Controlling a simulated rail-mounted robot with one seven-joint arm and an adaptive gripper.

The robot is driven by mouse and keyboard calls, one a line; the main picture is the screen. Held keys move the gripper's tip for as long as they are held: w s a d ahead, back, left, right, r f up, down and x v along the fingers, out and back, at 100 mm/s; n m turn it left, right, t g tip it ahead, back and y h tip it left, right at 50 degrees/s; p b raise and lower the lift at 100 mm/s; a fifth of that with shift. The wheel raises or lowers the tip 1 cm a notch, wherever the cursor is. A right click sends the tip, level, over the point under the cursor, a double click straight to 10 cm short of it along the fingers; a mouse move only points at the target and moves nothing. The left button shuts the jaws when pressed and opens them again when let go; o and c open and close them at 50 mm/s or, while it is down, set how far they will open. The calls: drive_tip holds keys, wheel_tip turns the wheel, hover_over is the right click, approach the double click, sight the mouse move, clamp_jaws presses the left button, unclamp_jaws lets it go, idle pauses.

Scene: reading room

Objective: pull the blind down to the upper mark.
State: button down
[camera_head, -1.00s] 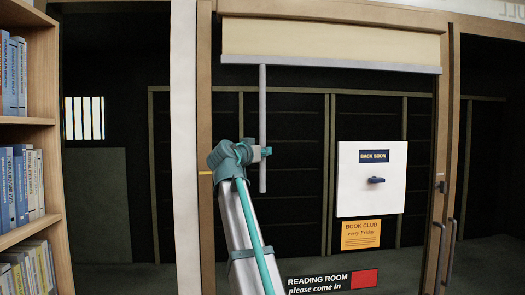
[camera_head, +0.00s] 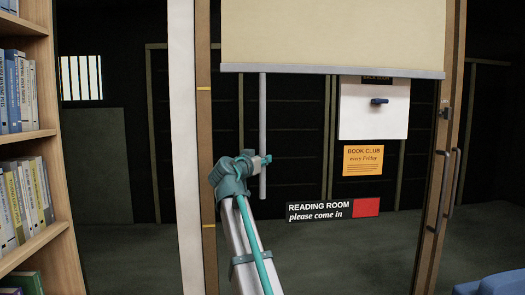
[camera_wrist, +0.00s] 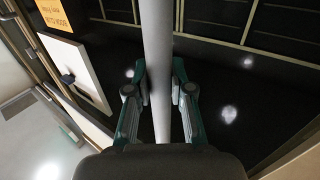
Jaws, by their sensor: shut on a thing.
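The cream blind (camera_head: 335,32) hangs in the door frame with a grey bottom bar (camera_head: 330,70). A grey pull rod (camera_head: 263,115) hangs from the bar near its left end. My gripper (camera_head: 265,160) is shut on the rod near its lower end; the wrist view shows the rod (camera_wrist: 157,45) between its two fingers (camera_wrist: 159,90). The upper mark (camera_head: 204,89), a short yellow line, is on the left door post. The bar's left end is a little above the mark's height in the picture. A second yellow mark (camera_head: 209,226) is lower on the post.
An orange notice (camera_head: 362,160) and a reading room sign (camera_head: 333,209) are below. A bookshelf (camera_head: 55,230) stands at left.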

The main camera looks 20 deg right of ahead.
sight(261, 177)
wheel_tip(261, 177, down, 6)
drive_tip(key=b, duration=0.2)
drive_tip(key=shift+b, duration=0.3)
drive_tip(key=c, duration=1)
unclamp_jaws()
drive_tip(key=shift+s+a, duration=0.1)
drive_tip(key=shift+a, duration=0.05)
drive_tip(key=v, duration=1.1)
drive_tip(key=shift+s+a, duration=0.25)
drive_tip(key=shift+a, duration=0.05)
